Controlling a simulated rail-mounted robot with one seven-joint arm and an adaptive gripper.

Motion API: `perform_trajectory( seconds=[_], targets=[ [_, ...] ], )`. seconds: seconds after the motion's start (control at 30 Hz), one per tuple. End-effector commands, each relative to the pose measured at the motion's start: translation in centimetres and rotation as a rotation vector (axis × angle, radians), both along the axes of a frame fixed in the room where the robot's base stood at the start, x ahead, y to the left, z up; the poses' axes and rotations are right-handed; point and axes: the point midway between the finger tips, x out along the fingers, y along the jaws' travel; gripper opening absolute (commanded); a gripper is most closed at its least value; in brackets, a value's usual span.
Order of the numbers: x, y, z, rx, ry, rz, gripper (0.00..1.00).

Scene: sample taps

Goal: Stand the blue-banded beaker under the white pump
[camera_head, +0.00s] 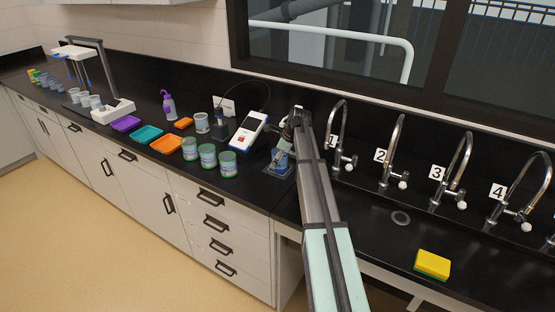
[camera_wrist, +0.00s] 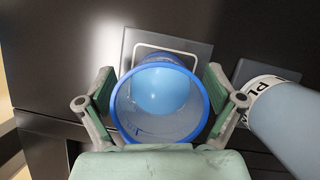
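The blue-banded beaker (camera_wrist: 160,138) is seen from above in the wrist view, its blue rim between the two fingers of my gripper (camera_wrist: 160,92). The fingers lie close against both sides of it. Light blue shows inside the beaker. A dark square plate with a pale outline (camera_wrist: 198,50) lies beyond and below it. A pale cylinder with a white label reading "PU" (camera_wrist: 268,88) stands at the right; the rest of the label is cut off. In the head view the beaker (camera_head: 281,163) is by the counter's front, below my gripper (camera_head: 284,147). My arm partly hides this area.
A yellow sponge (camera_head: 433,262) lies at the front.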

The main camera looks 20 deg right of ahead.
Motion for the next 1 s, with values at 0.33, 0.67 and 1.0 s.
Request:
perform_trajectory(
  seconds=[0.33, 0.67, 1.0],
  targets=[
    [0.0, 0.0, 0.3, 0.000, 0.000, 0.000, 0.94],
    [-1.1, -1.4, 4.4, -0.001, -0.003, -0.001, 0.94],
    [-2.6, -3.0, 9.8, -0.001, -0.001, 0.000, 0.94]
  ],
)
